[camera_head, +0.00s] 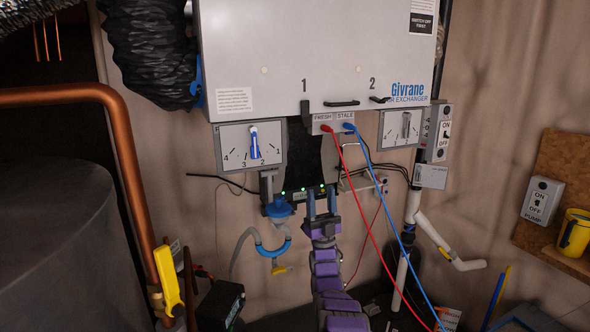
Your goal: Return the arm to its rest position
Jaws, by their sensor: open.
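My arm (327,272), with purple segments, reaches up from the bottom centre of the head view. My gripper (321,194) is at its upper end, with its two fingers apart and nothing seen between them. It points up at the dark panel under the air exchanger (290,60), close to a strip with green lights (303,190). I cannot tell whether the fingertips touch the panel.
A red cable (360,205) and a blue cable (385,200) hang just right of my arm. A copper pipe (128,170) with a yellow handle (167,280) and a dark tank (60,230) stand left. A black box (220,305) is low left. White pipe (400,280) runs right.

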